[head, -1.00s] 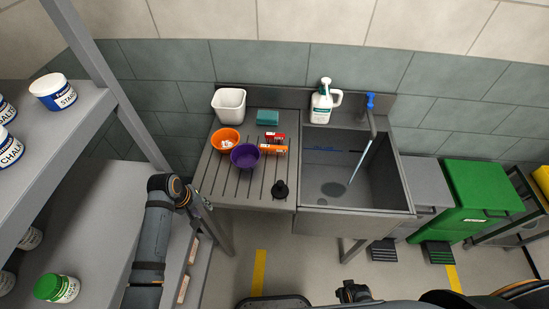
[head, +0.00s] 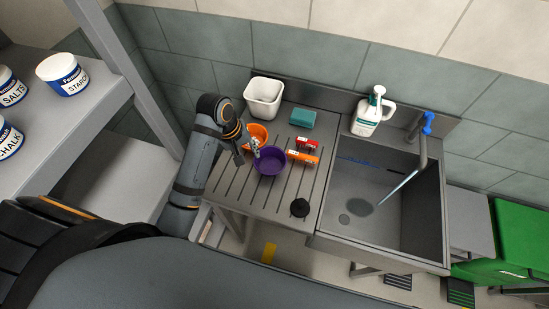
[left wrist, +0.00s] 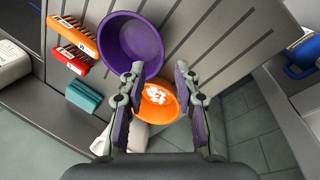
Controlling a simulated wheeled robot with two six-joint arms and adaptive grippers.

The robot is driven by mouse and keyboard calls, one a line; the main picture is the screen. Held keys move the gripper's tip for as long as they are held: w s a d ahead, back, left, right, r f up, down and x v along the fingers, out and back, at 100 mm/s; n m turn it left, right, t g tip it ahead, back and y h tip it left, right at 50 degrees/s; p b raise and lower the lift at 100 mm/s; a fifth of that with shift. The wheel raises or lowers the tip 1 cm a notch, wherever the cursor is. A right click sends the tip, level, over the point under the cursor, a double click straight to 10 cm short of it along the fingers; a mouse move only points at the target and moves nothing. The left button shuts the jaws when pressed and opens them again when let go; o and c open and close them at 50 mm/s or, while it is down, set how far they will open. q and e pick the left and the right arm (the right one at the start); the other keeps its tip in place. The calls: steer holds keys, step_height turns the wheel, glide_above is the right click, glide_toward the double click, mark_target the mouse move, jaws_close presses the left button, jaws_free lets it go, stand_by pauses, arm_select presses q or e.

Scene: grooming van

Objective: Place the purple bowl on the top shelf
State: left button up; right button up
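The purple bowl (head: 269,161) stands upright on the ribbed draining board (head: 245,196), just right of the orange bowl. It looks empty, and it also shows in the left wrist view (left wrist: 128,42). My left gripper (head: 250,154) is above the bowls, by the purple bowl's left side. In the left wrist view its fingers (left wrist: 160,72) are apart with nothing held between them. The orange bowl (left wrist: 158,104), holding white pieces, shows below and between the fingers. A grey shelf (head: 105,92) at the left carries several tubs. My right gripper is out of view.
Red and orange boxes (head: 304,157) lie right of the purple bowl. The sink (head: 375,205) with tap is at right. A shelf post (head: 125,75) stands left of my arm.

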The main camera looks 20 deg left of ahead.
mark_target(256, 165)
arm_select(q)
steer(key=f, duration=0.1)
steer(key=d+f, duration=0.1)
steer(key=f, duration=0.1)
steer(key=shift+s+f, duration=0.2)
steer(key=shift+f, duration=0.05)
steer(key=shift+w+f+p, duration=0.3)
steer(key=shift+w+f, duration=0.1)
steer(key=shift+w, duration=0.05)
steer(key=p+x, duration=0.1)
steer(key=x, duration=0.3)
steer(key=shift+f+p, duration=0.2)
steer(key=shift+p, duration=0.1)
steer(key=shift+w+f, duration=0.15)
steer(key=shift+f, duration=0.1)
jaws_close()
